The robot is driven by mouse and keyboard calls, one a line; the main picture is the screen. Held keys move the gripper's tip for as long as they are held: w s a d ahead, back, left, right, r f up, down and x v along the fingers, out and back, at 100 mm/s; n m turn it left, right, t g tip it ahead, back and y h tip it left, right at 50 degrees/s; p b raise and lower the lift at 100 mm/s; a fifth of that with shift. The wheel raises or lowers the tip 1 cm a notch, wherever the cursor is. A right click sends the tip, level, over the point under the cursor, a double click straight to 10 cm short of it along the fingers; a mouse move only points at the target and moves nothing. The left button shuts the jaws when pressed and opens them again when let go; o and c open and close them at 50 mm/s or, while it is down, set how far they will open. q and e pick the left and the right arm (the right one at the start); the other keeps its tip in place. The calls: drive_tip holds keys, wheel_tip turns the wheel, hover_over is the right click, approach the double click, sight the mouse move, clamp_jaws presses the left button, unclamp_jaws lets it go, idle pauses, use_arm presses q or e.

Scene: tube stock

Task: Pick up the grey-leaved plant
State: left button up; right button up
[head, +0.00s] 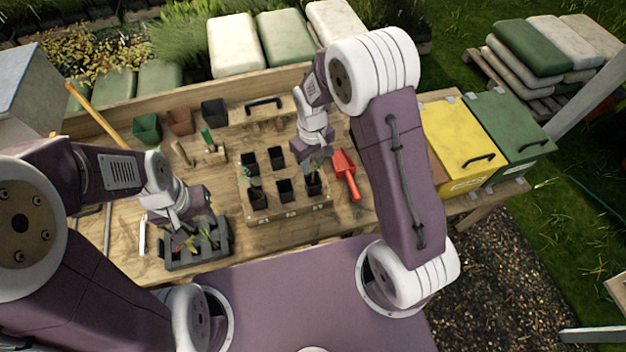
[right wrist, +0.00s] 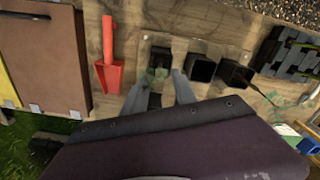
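A small plant with pale grey-green leaves (right wrist: 158,75) stands in the front right slot of a wooden pot rack (head: 287,217). It looks like the grey-leaved plant, but its colour is not sure. My right gripper (right wrist: 159,93) is open, with one finger on each side of this plant; contact is not clear. In the head view the right gripper (head: 315,164) is over that slot. A greener plant (head: 255,184) is in the front left pot. My left gripper (head: 184,227) is at a dark grey tray (head: 212,253) with small plants; its fingers are hard to make out.
A red scoop (head: 345,172) lies right of the rack. Yellow (head: 460,140) and green (head: 510,125) lidded bins stand further right. Green, brown and black pots (head: 180,121) and a wooden caddy (head: 262,112) stand at the back. Bare bench lies between the tray and rack.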

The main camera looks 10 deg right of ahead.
sight(313, 170)
drive_tip(key=f+p, duration=0.1)
drive_tip(key=f, duration=0.1)
drive_tip(key=f+p, duration=0.1)
drive_tip(key=f, duration=0.1)
drive_tip(key=shift+s+d, duration=0.1)
drive_tip(key=shift+s, duration=0.1)
drive_tip(key=shift+f, duration=0.5)
clamp_jaws()
